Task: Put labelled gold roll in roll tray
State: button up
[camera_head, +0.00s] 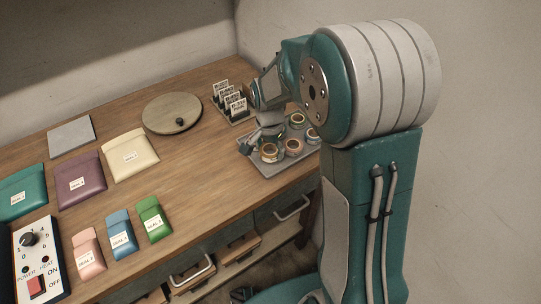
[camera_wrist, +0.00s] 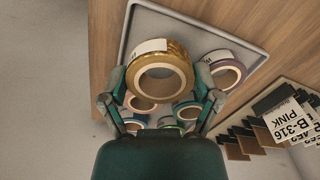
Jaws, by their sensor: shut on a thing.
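My gripper (camera_wrist: 160,80) is shut on the gold roll (camera_wrist: 183,72), which has a white label on its upper side in the wrist view. The roll looks nearer to the wrist camera than the other rolls and covers part of them. The grey roll tray (camera_wrist: 190,17) lies beneath it. In the head view my gripper (camera_head: 265,136) is over the left part of the roll tray (camera_head: 266,171). The exact gap between the gold roll and the tray is hard to judge.
Several other rolls lie in the tray, including a purple-edged one (camera_wrist: 238,67) at the right in the wrist view. A holder with standing label cards (camera_head: 230,100) is beside the tray. A round wooden disc (camera_head: 165,112) and coloured pouches (camera_head: 128,157) occupy the table further left.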

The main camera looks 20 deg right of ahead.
aim_at(270, 157)
jog(key=shift+w+f, duration=0.25)
jog(key=shift+f, duration=0.05)
notch_tip(270, 157, down, 3)
jog(key=shift+r, duration=0.2)
jog(key=shift+d+f, duration=0.25)
jog(key=shift+d, duration=0.1)
jog(key=o, duration=0.7)
jog(key=shift+a, duration=0.3)
jog(key=shift+d, duration=0.1)
